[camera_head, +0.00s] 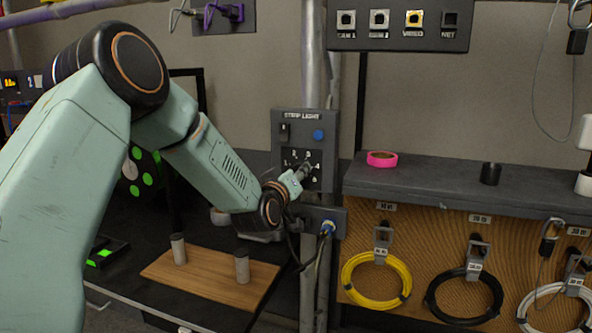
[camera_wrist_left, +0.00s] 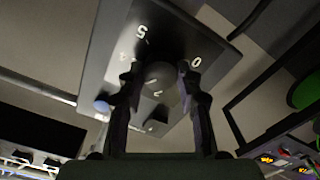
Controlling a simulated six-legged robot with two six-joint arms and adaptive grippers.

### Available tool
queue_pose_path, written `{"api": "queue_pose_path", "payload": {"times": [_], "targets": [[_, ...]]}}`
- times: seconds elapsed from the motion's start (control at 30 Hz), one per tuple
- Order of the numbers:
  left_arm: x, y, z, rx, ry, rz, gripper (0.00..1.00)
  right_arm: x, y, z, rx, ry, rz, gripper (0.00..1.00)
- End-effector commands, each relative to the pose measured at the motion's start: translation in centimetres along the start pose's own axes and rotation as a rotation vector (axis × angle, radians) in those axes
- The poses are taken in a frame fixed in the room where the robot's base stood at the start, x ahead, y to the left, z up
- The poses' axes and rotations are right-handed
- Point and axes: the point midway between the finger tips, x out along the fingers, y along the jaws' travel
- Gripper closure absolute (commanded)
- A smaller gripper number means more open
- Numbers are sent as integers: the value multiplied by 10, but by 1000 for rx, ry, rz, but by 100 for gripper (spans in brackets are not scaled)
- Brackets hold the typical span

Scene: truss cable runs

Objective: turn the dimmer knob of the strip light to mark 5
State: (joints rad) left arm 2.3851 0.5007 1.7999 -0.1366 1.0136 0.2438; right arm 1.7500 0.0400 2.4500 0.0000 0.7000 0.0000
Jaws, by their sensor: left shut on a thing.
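The strip light panel (camera_head: 302,141) is a grey box on an upright pole, with a number scale on its lower half. It fills the top of the left wrist view (camera_wrist_left: 98,75), where marks 5, 4 and 0 are readable. The dark round dimmer knob (camera_wrist_left: 162,78) sits between the fingers of my left gripper (camera_wrist_left: 158,80), which is shut on it. In the head view my left gripper (camera_head: 302,173) reaches the scale from the lower left and mostly hides the knob. I cannot tell which mark the knob points to. My right gripper is not in view.
A blue button (camera_head: 318,135) and a dark switch (camera_head: 284,132) sit above the scale. A shelf (camera_head: 430,180) with pink tape (camera_head: 382,159) stands right, above hanging cable coils.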

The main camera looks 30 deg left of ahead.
Motion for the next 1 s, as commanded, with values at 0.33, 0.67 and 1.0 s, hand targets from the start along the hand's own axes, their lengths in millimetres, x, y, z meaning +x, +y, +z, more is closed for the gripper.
{"api": "queue_pose_path", "payload": {"times": [0.33, 0.67, 1.0], "targets": [[-1, 1, 0, 330, -6, 0, 97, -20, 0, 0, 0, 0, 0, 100], [-1, 1, 1, 643, -8, 1, 97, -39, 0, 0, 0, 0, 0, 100], [-1, 0, 1, 966, -10, 1, 97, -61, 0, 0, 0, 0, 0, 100]]}}
